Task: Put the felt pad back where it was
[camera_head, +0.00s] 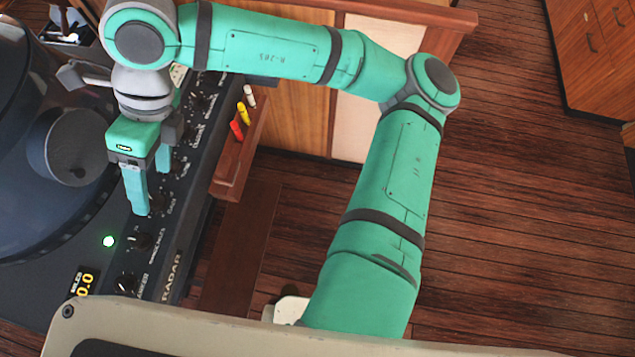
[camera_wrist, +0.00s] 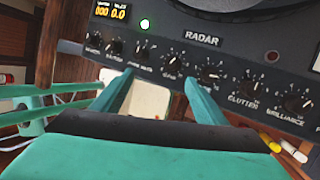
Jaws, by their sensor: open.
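I cannot pick out a felt pad in either view. My gripper (camera_head: 152,192) points down over the radar console's knob panel (camera_head: 150,240), its two teal fingers apart with nothing seen between them. In the wrist view my gripper (camera_wrist: 159,78) has its fingertips just in front of the row of knobs below the RADAR label. I cannot tell whether a fingertip touches the panel. My gripper and arm hide part of the console.
A narrow wooden ledge (camera_head: 226,178) beside the console holds red (camera_head: 236,130), yellow (camera_head: 243,113) and white (camera_head: 250,97) markers. The big dark radar housing (camera_head: 30,180) stands at left. Wooden drawers (camera_head: 595,50) are at the upper right. The plank floor (camera_head: 500,200) looks clear.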

